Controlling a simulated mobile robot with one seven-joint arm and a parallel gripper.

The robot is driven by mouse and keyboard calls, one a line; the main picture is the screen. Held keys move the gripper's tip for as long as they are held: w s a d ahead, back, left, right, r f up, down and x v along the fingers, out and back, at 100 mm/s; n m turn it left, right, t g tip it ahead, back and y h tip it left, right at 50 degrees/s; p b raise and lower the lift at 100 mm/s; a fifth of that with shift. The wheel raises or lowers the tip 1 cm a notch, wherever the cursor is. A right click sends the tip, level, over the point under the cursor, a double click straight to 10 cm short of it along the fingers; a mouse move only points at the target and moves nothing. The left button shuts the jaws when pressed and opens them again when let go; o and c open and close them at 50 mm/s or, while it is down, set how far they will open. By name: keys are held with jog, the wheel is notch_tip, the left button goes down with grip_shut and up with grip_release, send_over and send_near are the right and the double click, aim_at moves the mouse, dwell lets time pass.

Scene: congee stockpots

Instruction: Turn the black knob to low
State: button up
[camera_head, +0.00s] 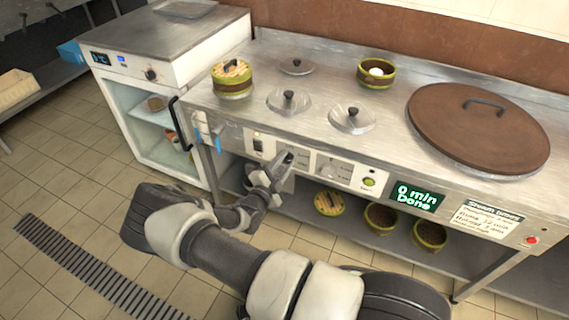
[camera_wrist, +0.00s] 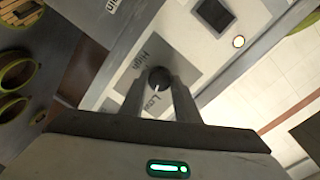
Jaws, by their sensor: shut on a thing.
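The black knob (camera_wrist: 158,76) sits on a grey plate on the front panel, between the printed words High and Low, in the wrist view. A small pale mark shows on the knob's side towards Low, but its exact setting is hard to read. My gripper (camera_wrist: 158,88) is shut on the knob, one finger on each side. In the head view my gripper (camera_head: 284,160) is at the left part of the counter's front panel (camera_head: 350,188), and its fingers hide the knob.
A dark switch (camera_wrist: 214,14) and a small lit lamp (camera_wrist: 239,41) are beside the knob's plate. Right along the panel are a green button (camera_head: 369,182) and a display (camera_head: 416,198) reading "0 min Done". Bowls (camera_head: 380,218) stand on the shelf below. A large brown lid (camera_head: 478,130) covers the counter's right.

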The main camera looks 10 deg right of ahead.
jog(key=shift+n, duration=0.8)
jog(key=o, duration=1)
jog(key=shift+o, duration=0.2)
jog(key=f+p+v, duration=0.1)
jog(key=p+v, duration=0.1)
jog(key=v, duration=1.5)
jog(key=shift+a+r+p, duration=0.25)
jog(key=shift+r+p, duration=0.05)
jog(key=shift+r, duration=0.1)
jog(key=shift+s, duration=0.1)
